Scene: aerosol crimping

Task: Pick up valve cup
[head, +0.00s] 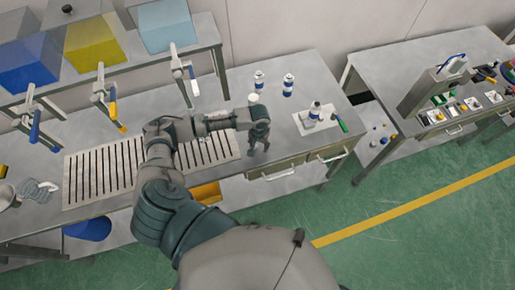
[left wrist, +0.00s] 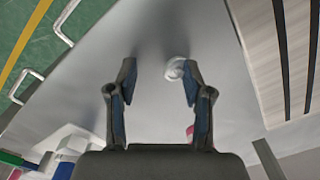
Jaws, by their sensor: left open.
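A small round pale metallic piece, which looks like the valve cup (left wrist: 174,68), is on the grey bench in the left wrist view. It shows between my open left fingers, close to the right-hand finger. In the head view a small whitish piece (head: 253,98), likely the same one, shows just behind my left gripper (head: 260,132). My left gripper points down over the bench right of the slotted grate. My right gripper is not in view.
Two white-and-blue cans (head: 288,85) stand behind the gripper. A slotted grate (head: 95,172) lies left. Dispensers with levers (head: 104,92) line the back shelf. A second bench (head: 415,75) stands right.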

